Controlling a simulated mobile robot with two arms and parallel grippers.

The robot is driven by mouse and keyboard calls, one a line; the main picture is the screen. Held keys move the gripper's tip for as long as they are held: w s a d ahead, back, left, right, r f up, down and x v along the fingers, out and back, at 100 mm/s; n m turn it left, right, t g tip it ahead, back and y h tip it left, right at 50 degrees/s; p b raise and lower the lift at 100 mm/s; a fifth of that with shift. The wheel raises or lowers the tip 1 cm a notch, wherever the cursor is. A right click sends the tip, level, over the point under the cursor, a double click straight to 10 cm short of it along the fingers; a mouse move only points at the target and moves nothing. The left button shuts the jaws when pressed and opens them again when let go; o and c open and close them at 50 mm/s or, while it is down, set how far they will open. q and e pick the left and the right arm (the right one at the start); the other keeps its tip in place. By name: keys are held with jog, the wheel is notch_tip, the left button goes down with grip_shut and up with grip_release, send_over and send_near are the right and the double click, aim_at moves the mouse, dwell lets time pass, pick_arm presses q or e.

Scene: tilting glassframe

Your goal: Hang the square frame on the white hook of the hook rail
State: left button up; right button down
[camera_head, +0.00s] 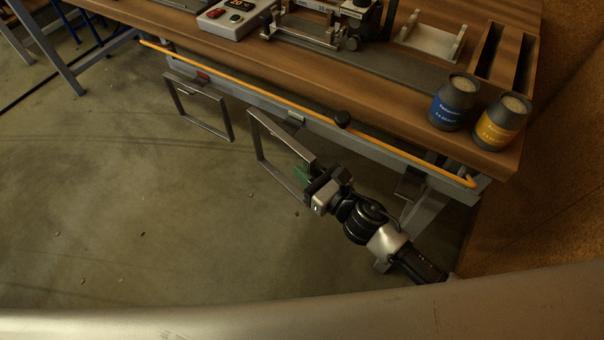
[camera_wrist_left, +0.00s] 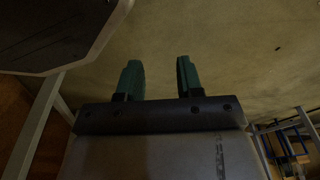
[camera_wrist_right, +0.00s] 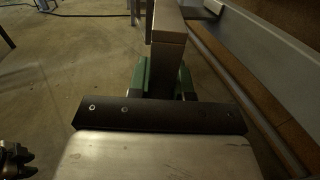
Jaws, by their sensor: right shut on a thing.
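A grey metal square frame (camera_head: 254,137) is below the workbench's front edge in the head view. My right gripper (camera_head: 307,177) is shut on the bar at its right side. In the right wrist view, the frame's bar (camera_wrist_right: 166,55) stands between the green fingers (camera_wrist_right: 164,80). The frame's top bar is just below a pale grey bracket (camera_head: 295,118) on the rail (camera_head: 345,133); I cannot tell whether they touch or whether it is the white hook. My left gripper (camera_wrist_left: 160,80) is open and empty in the left wrist view, and is not seen in the head view.
Another metal frame (camera_head: 228,122) hangs at the left, under a red hook (camera_head: 203,76). An orange bar (camera_head: 270,93) runs along the workbench (camera_head: 240,55) edge. Two jars, blue (camera_head: 453,104) and yellow (camera_head: 500,123), stand near its right corner. Open concrete floor lies below left.

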jog(key=shift+w+d+f, duration=0.1)
jog(key=shift+w+d, duration=0.4)
jog(key=shift+w, duration=0.15)
pick_arm(q)
jog(key=w+r, duration=0.1)
jog(key=w+r+b, duration=0.1)
jog(key=r, duration=0.1)
jog(key=shift+w+d, duration=0.1)
jog(key=shift+w, duration=0.15)
pick_arm(e)
jog(key=shift+w+d+f, duration=0.3)
jog(key=shift+w+f, duration=0.1)
jog(key=shift+w, duration=0.1)
pick_arm(q)
jog(key=shift+s, duration=0.15)
pick_arm(e)
jog(key=c, duration=0.9)
grip_release()
jog(key=shift+c, duration=0.2)
jog(key=shift+s, duration=0.1)
